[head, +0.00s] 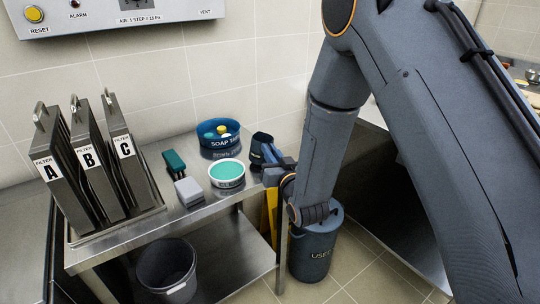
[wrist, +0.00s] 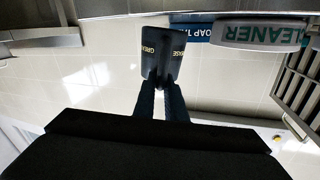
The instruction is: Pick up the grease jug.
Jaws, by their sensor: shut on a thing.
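The grease jug (head: 261,144) is dark blue and is at the right end of the steel table (head: 120,238), close to the wall. My gripper (head: 274,166) reaches it from the right and is shut on it. In the wrist view the jug (wrist: 162,38) shows pale lettering, partly covered by its middle. The two fingers of my gripper (wrist: 162,98) meet the jug there. My wrist hides part of the jug in the head view. I cannot tell whether its base touches the table.
A cleaner tub (head: 227,174) with a teal top and a blue soap-tablet tub (head: 218,136) stand left of the jug. A green-handled brush (head: 174,161), a grey block (head: 188,191) and a filter rack (head: 142,221) are further left. A blue drum (head: 315,252) stands on the floor below.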

